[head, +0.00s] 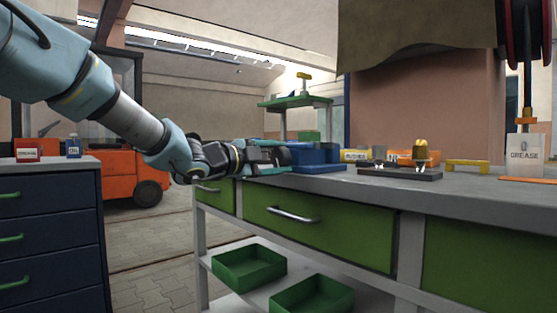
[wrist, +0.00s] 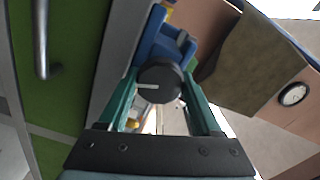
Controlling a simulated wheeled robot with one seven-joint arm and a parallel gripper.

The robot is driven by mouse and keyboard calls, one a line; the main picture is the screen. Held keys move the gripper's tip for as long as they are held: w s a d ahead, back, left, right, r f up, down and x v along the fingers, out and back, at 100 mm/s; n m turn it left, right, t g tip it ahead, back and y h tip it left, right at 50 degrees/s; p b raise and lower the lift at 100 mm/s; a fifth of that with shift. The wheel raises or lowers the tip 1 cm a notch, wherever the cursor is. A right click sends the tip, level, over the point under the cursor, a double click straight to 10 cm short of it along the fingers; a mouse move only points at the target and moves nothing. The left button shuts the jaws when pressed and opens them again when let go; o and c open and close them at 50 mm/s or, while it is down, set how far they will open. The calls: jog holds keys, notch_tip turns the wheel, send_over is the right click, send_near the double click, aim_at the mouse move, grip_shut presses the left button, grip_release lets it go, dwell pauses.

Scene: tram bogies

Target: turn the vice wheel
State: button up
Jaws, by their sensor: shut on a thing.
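The blue vice (head: 322,156) stands on the bench top near its left end. It also shows in the wrist view (wrist: 160,48), beyond its wheel. The vice wheel (wrist: 159,82) is a round black disc with a white line on its face, pointing left in the wrist view. My gripper (head: 276,157) comes in from the left at the vice. In the wrist view its teal fingers (wrist: 166,84) lie on both sides of the wheel and are shut on it. In the head view the wheel is partly hidden by the fingers.
The grey workbench (head: 475,192) has green drawers and a lower shelf with green bins (head: 250,264). A dark tray (head: 400,173) with small parts lies right of the vice. A navy cabinet (head: 50,228) and an orange vehicle (head: 125,178) are at left.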

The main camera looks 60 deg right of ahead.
jog(key=shift+f, duration=0.1)
jog(key=o, duration=1.4)
jog(key=p+v, duration=0.1)
jog(key=v, duration=1)
